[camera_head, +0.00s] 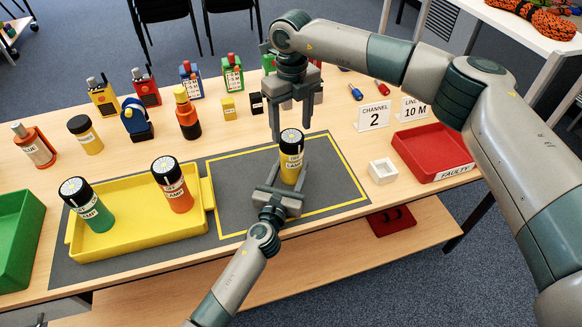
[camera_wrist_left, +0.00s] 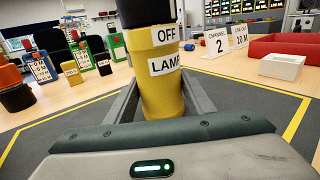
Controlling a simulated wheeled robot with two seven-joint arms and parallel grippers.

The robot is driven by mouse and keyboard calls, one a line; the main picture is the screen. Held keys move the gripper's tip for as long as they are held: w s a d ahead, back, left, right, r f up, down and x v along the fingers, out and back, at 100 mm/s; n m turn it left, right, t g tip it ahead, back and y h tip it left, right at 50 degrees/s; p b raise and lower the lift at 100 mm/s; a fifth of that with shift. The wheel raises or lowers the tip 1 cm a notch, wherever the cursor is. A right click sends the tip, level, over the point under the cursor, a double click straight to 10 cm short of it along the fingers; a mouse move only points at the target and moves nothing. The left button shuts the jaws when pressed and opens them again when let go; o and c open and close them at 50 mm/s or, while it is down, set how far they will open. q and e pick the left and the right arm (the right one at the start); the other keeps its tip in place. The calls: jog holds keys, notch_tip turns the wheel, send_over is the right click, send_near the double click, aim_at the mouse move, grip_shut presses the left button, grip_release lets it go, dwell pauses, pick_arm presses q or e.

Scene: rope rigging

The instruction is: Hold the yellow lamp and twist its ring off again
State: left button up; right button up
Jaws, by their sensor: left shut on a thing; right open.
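The yellow lamp (camera_head: 291,165) stands upright on the grey mat inside the yellow outline, with a black ring (camera_head: 291,139) at its top. In the left wrist view the lamp (camera_wrist_left: 163,92) carries the labels OFF and LAMP, and part of the black ring (camera_wrist_left: 145,12) shows. My left gripper (camera_head: 290,178) is shut on the lamp's yellow body from the near side. My right gripper (camera_head: 290,128) hangs from above over the lamp, open, with its fingers pointing down; whether they touch the ring cannot be told.
A yellow tray (camera_head: 140,245) on the left holds a green lamp (camera_head: 90,205) and an orange lamp (camera_head: 172,185). Several radios and bottles stand behind. A white box (camera_head: 382,171), a channel card (camera_head: 373,116) and a red FAULTY bin (camera_head: 432,150) stand right. The mat right of the lamp is clear.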

jog(key=shift+r, duration=1.7)
jog(key=shift+r+n, duration=0.5)
jog(key=shift+n, duration=0.2)
jog(key=shift+f, duration=0.1)
jog(key=shift+f, duration=3.55)
jog(key=m, duration=0.3)
jog(key=shift+r, duration=0.15)
jog(key=shift+n, duration=1.4)
